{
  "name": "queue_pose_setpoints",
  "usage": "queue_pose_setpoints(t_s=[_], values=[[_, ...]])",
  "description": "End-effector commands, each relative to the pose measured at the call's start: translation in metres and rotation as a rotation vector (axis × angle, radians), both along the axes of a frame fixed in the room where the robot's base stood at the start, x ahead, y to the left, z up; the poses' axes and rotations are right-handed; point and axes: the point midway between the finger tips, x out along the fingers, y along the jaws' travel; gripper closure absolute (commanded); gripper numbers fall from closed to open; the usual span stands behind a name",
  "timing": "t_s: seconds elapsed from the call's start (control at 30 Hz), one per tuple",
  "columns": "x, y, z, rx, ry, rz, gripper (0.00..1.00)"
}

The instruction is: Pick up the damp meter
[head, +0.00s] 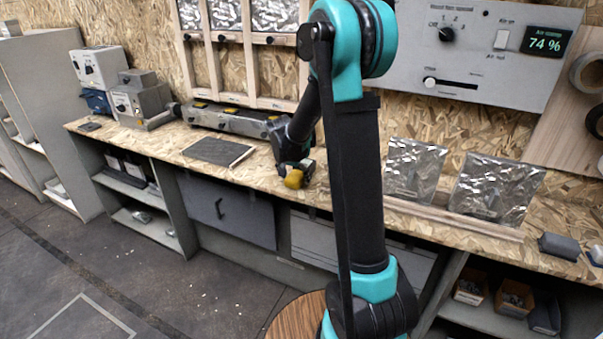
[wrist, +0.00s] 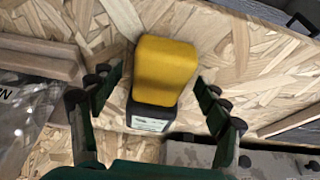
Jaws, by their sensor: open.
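The damp meter looks to be the yellow and dark grey block (head: 295,179) on the wooden bench top, near its front edge. In the wrist view the yellow and dark block (wrist: 165,78) lies between my fingers, its yellow end farther out and its dark end with a pale label closer in. My gripper (wrist: 160,92) is open, with one finger on each side of the block and a visible gap on both sides. In the head view my gripper is just over the block and partly hides it.
The bench top (head: 365,188) runs along the chipboard wall. A dark flat pad (head: 217,151) lies left of the block. Foil-like bags (head: 412,168) stand on a wooden rail to the right. Grey boxes (head: 140,100) stand at the far left. A wooden strip (wrist: 40,60) shows in the wrist view.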

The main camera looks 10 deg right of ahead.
Motion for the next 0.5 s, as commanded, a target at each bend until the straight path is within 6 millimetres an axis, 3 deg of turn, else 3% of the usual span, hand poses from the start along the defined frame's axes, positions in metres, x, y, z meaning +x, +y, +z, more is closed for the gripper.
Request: queue_pose_setpoints(t_s=[0.07, 0.43, 0.5], values=[[0.0, 0.0, 0.0001, 0.0, 0.0, 0.0, 0.24], [0.0, 0.0001, 0.0004, 0.0, 0.0, 0.0, 0.7], [0.0001, 0.0001, 0.0005, 0.0, 0.0, 0.0, 0.72]])
